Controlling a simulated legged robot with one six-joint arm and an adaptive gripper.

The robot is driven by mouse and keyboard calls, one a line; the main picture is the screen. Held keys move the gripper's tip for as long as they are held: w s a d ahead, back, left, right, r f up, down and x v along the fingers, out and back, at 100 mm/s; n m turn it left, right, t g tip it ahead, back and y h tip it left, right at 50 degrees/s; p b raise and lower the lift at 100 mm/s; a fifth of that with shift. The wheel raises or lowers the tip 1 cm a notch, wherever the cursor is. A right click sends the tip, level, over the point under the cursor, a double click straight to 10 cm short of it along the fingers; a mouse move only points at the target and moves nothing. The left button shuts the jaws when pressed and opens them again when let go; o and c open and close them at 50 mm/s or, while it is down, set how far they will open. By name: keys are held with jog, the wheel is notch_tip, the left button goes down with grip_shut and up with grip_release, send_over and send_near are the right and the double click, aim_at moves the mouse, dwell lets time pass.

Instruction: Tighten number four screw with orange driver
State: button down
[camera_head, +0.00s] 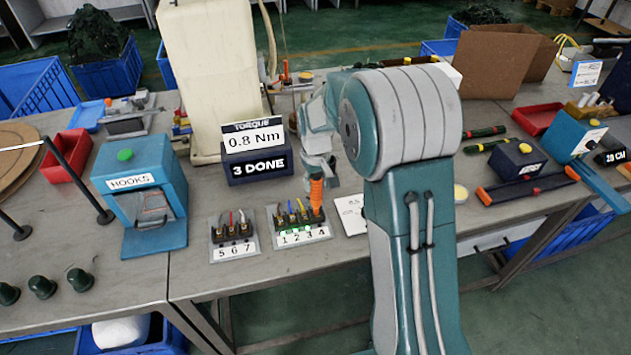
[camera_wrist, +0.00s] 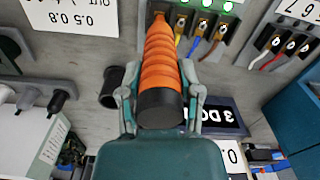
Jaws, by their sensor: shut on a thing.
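The orange driver (camera_head: 316,195) stands about upright over the number four end of the terminal block marked 1 to 4 (camera_head: 291,242). My gripper (camera_wrist: 161,95) is shut on the driver's handle, one finger on each side, and the ribbed orange handle (camera_wrist: 160,62) with its dark end cap fills the middle of the wrist view. The driver's tip and the number four screw are hidden, so I cannot tell whether they touch. Green marks show by the other terminals on the block (camera_wrist: 205,38), which carry blue, yellow and other coloured wires.
A display (camera_head: 254,152) reads "0.8 Nm" and "3 DONE". A second terminal block marked 5 to 7 (camera_head: 235,250) sits to the left. A blue "HOOKS" machine (camera_head: 140,190) stands further left. An empty black holder (camera_wrist: 111,87) is beside the driver.

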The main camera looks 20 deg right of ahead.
jog(key=shift+r, duration=2.55)
jog(key=shift+w, duration=0.1)
